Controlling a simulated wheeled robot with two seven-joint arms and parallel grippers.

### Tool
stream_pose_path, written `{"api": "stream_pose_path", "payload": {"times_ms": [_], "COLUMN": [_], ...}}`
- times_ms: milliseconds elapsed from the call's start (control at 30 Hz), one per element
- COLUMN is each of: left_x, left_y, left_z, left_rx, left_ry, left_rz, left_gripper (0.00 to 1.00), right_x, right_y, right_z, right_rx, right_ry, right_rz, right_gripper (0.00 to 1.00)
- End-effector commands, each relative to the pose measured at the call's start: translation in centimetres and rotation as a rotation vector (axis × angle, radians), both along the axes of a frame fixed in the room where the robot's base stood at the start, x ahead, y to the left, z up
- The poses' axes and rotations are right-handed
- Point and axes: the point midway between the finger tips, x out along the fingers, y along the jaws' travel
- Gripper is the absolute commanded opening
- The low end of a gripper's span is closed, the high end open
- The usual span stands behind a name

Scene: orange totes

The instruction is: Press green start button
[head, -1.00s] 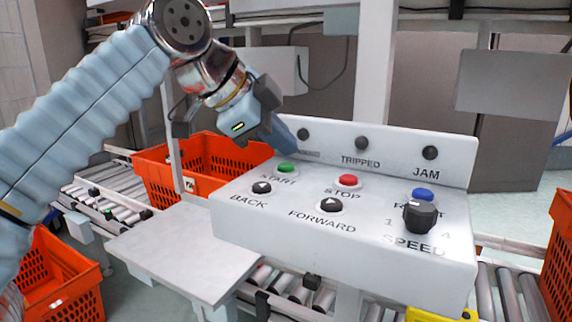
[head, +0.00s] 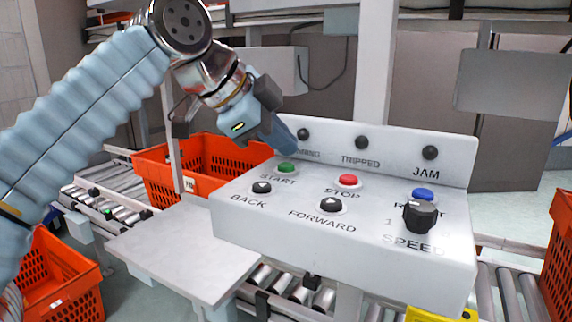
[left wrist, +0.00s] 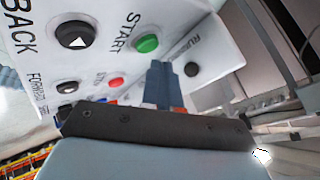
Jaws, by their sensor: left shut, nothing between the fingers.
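The green START button (head: 287,168) sits at the back left of the white control panel (head: 330,262). It also shows in the left wrist view (left wrist: 147,43). My left gripper (head: 296,149) is shut and empty. Its fingertips are just behind and to the right of the green button in the head view, near the panel's upright back plate, apart from the button. In the left wrist view the closed fingers (left wrist: 157,82) point toward the panel, below the green button in the picture. My right gripper is not in view.
A red STOP button (head: 348,180), black BACK (head: 262,188) and FORWARD (head: 330,204) buttons, a blue button (head: 422,194) and a black SPEED knob (head: 420,215) share the panel. Orange totes (head: 160,172) and roller conveyors surround it. A bare grey plate (head: 180,250) lies front left.

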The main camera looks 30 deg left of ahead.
Motion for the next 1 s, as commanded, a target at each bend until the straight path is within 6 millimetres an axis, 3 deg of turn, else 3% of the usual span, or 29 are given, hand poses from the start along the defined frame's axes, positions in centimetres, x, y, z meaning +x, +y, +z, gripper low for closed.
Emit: {"api": "stream_pose_path", "payload": {"times_ms": [1000], "left_x": [0.0], "left_y": [0.0], "left_z": [-1.3], "left_rx": [0.000], "left_ry": [0.000], "left_rz": [0.000], "left_gripper": [0.00], "right_x": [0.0], "right_y": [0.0], "right_z": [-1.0], "right_rx": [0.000], "right_ry": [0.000], "right_rz": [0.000], "right_gripper": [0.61]}}
